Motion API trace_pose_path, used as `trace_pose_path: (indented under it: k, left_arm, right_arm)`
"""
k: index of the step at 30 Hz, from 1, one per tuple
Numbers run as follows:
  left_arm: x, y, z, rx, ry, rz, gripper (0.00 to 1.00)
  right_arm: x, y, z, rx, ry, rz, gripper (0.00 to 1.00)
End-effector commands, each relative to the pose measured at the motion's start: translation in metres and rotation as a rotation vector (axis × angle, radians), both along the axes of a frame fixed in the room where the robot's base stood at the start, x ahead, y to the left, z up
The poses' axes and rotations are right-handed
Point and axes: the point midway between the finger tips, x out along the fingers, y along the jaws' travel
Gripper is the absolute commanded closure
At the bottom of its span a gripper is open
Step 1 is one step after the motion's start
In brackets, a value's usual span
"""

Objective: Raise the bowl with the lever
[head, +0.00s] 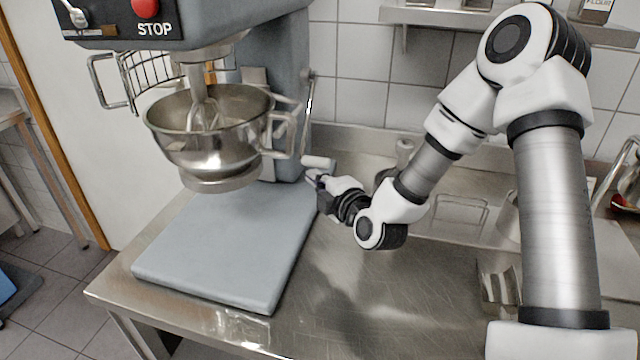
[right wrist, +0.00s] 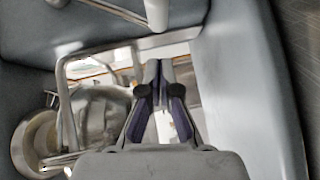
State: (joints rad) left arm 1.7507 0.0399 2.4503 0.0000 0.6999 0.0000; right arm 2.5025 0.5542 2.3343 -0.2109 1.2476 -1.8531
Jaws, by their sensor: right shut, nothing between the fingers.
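The steel bowl (head: 210,135) hangs in front of the grey mixer's column, upright, well above its base. The whisk (head: 205,112) reaches down into it. The lever (head: 308,105) is a thin rod on the right side of the column, with a pale cylindrical grip (head: 318,162) at its lower end. My right gripper (head: 314,178) is shut and empty, just below the lever's grip; whether they touch is unclear. In the right wrist view the shut fingers (right wrist: 161,68) are below the lever's grip (right wrist: 157,14), with the bowl (right wrist: 103,115) to the left. My left gripper is out of view.
The mixer's flat base (head: 230,245) stands on a steel counter (head: 390,300). The counter's front middle is clear.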

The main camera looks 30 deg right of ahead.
Motion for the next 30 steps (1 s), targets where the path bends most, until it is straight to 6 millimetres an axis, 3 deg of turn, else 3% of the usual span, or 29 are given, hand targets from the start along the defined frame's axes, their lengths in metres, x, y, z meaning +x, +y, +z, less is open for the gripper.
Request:
trace_pose_path:
  k: [1, 7, 19, 26, 30]
  left_arm:
    - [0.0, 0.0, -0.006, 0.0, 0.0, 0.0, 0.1]
    - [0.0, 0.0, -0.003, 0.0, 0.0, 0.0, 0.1]
    - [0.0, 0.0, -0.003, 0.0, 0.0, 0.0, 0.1]
    - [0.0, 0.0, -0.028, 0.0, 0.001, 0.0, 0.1]
    - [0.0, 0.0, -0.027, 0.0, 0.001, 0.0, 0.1]
  right_arm:
    - [0.011, 0.0, -0.004, -0.004, -0.003, 0.0, 1.0]
    - [0.029, -0.025, -0.006, 0.003, -0.001, -0.001, 1.0]
    - [0.033, -0.03, -0.008, 0.001, 0.0, 0.001, 1.0]
    - [0.045, -0.045, -0.032, -0.081, -0.069, -0.002, 1.0]
    - [0.049, -0.049, -0.03, -0.109, -0.095, -0.001, 1.0]
